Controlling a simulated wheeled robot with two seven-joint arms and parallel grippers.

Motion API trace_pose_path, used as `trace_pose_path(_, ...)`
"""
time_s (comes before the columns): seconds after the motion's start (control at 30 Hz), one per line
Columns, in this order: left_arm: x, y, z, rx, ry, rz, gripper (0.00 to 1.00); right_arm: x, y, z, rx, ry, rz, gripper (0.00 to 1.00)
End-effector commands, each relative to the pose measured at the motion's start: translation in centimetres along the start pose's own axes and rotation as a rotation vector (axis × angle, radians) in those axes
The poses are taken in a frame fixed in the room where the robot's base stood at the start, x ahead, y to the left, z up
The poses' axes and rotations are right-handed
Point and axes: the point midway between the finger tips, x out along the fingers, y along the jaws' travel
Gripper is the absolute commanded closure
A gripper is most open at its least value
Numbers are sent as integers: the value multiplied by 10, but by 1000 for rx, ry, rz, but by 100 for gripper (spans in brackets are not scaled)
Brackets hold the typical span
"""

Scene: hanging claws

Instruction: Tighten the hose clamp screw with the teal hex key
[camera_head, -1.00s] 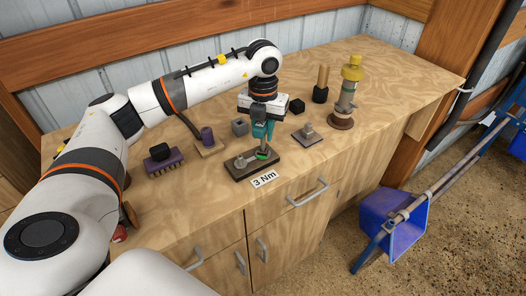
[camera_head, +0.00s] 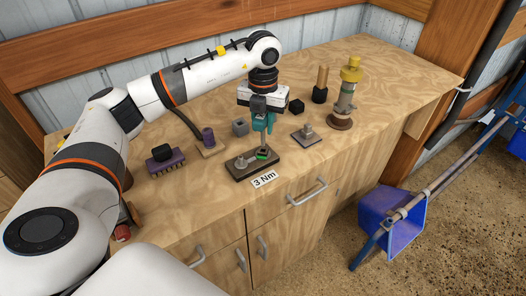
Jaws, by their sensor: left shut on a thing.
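My left gripper (camera_head: 261,112) points down above the dark base plate (camera_head: 236,176) near the bench's front edge. It is shut on the teal hex key (camera_head: 275,124), whose lower part reaches down toward the plate. A small hose clamp fitting with a green part (camera_head: 262,154) sits on the right of the plate. The key's tip is close above or at the green part; I cannot tell whether it sits in the screw. My right gripper is not in view.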

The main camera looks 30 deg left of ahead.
Motion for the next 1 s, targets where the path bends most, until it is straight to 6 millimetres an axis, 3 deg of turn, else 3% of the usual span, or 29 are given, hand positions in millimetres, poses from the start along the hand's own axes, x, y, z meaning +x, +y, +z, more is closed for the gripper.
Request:
trace_pose_path(0.27, -4, 0, 0, 0, 1, 1, 100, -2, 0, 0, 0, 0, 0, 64)
trace_pose_path(0.67, -40, 0, 0, 0, 2, 1, 100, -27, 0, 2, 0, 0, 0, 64)
trace_pose_path(1.0, -40, 0, 0, -8, 1, 0, 100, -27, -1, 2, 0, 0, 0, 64)
